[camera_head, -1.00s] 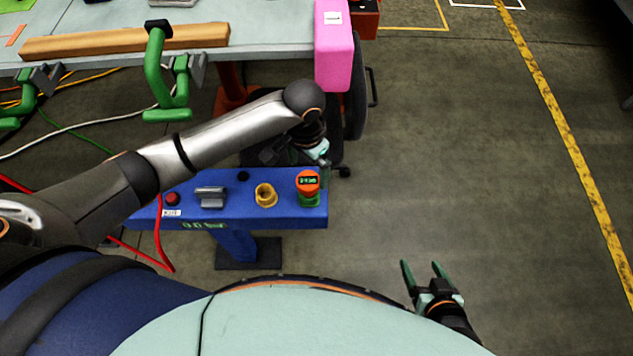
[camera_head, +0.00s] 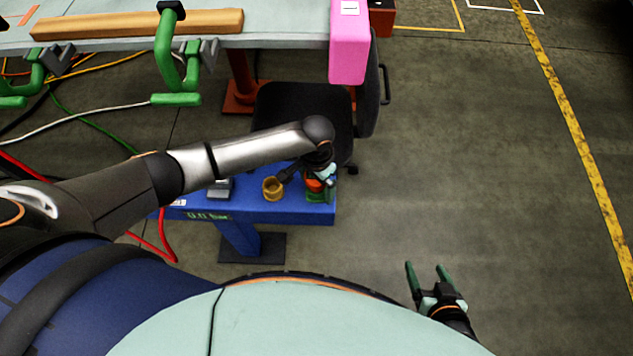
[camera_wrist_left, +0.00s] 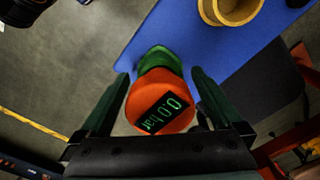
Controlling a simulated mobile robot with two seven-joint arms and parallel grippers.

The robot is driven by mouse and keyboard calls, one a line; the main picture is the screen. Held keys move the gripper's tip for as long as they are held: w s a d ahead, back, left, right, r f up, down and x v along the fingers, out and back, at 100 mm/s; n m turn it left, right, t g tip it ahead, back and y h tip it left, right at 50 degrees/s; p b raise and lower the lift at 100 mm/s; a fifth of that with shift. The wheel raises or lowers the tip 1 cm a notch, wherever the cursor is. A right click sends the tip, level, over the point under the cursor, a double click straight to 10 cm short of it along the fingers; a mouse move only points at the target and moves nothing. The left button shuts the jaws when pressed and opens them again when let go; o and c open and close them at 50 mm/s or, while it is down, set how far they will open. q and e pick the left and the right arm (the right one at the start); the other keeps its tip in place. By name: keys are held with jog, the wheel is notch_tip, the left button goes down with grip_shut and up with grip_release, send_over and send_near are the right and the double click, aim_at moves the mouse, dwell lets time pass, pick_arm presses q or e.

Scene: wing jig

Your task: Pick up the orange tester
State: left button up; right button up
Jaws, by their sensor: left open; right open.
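The orange tester (camera_wrist_left: 160,102) has a round orange head with a dark display reading 0.0 bar and a green lower part. It stands at the right end of a blue bench. In the head view the tester (camera_head: 313,185) is partly covered by my left wrist. My left gripper (camera_wrist_left: 158,82) is open, with one finger on each side of the tester's head in the left wrist view. I cannot tell whether the fingers touch it. My right gripper (camera_head: 429,265) is open and empty above the floor at the lower right.
The blue bench (camera_head: 290,214) also carries a yellow ring-shaped part (camera_head: 272,189) left of the tester. A black chair (camera_head: 290,110) stands behind it. The large table (camera_head: 285,30) holds a wooden beam (camera_head: 140,24) and a pink block (camera_head: 349,45). Floor to the right is clear.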

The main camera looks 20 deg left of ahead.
pick_arm(q)
jog(key=shift+f, duration=0.3)
jog(key=c, duration=1.3)
jog(key=shift+r, duration=0.2)
jog(key=shift+c, duration=0.2)
jog(key=shift+r, duration=0.2)
notch_tip(320, 180, up, 3)
jog(key=shift+s+a+r+p, duration=0.1)
jog(key=shift+s+p, duration=0.05)
jog(key=shift+p, duration=0.25)
jog(key=s+a+r+p, duration=0.5)
jog(key=s+r, duration=0.7)
jog(key=shift+s+a, duration=0.2)
